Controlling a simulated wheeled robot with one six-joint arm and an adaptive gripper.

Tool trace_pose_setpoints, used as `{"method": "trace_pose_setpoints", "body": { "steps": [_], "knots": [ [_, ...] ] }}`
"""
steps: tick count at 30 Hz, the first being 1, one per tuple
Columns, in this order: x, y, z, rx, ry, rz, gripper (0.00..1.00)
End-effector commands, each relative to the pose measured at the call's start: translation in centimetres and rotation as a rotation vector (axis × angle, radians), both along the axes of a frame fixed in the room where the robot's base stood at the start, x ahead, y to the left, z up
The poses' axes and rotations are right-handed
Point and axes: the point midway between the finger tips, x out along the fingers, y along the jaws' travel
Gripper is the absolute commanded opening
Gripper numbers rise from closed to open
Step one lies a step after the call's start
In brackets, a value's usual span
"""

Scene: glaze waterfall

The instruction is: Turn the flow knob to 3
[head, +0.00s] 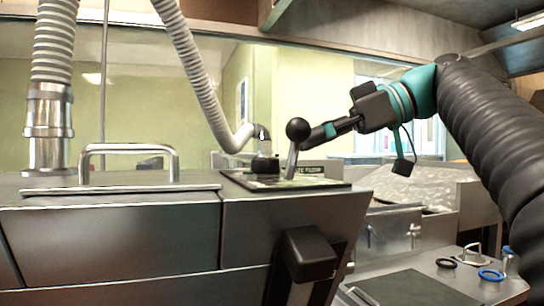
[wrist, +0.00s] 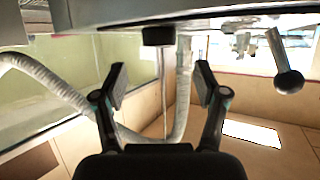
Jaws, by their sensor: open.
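The flow knob is a short black cylinder (head: 264,165) on the dark plate on top of the metal cabinet. In the wrist view, which is upside down, the knob (wrist: 158,36) hangs from the panel edge, between and beyond my fingertips. My gripper (wrist: 161,82) is open and empty, with its two fingers apart and not touching the knob. A label by the knob is only partly legible, ending in "FLOW". I cannot read the knob's setting.
A lever with a black ball (head: 298,130) stands close beside the knob; it shows at the right of the wrist view (wrist: 288,80). A ribbed hose (head: 196,70) hangs behind the knob. A metal handle (head: 128,152) stands on the cabinet's left. A counter (head: 440,270) lies at lower right.

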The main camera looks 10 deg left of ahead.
Motion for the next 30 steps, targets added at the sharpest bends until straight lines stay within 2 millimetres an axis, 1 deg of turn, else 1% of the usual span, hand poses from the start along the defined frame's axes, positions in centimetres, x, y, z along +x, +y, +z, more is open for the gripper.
{"method": "trace_pose_setpoints", "body": {
  "steps": [1, 6, 12, 17, 24, 25, 26, 27, 29, 30],
  "knots": [
    [-0.2, 1.0, -0.4, 0.0, 0.001, 0.006, 0.72],
    [-0.2, 3.7, -1.5, 0.0, 0.002, 0.004, 0.72],
    [-0.2, 5.7, -2.4, 0.0, 0.001, 0.002, 0.72],
    [-0.1, 6.3, -2.7, -0.001, 0.0, 0.0, 0.72],
    [-0.1, 6.4, -2.7, -0.001, 0.001, 0.0, 0.72],
    [-0.1, 6.4, -2.7, -0.001, 0.001, 0.0, 0.7],
    [-0.1, 6.4, -2.7, -0.001, 0.001, -0.001, 0.62],
    [-0.1, 6.4, -2.7, -0.001, 0.001, -0.001, 0.52],
    [-0.1, 6.4, -2.7, -0.001, 0.001, -0.001, 0.37],
    [-0.1, 6.4, -2.7, -0.001, 0.001, 0.0, 0.27]
  ]
}}
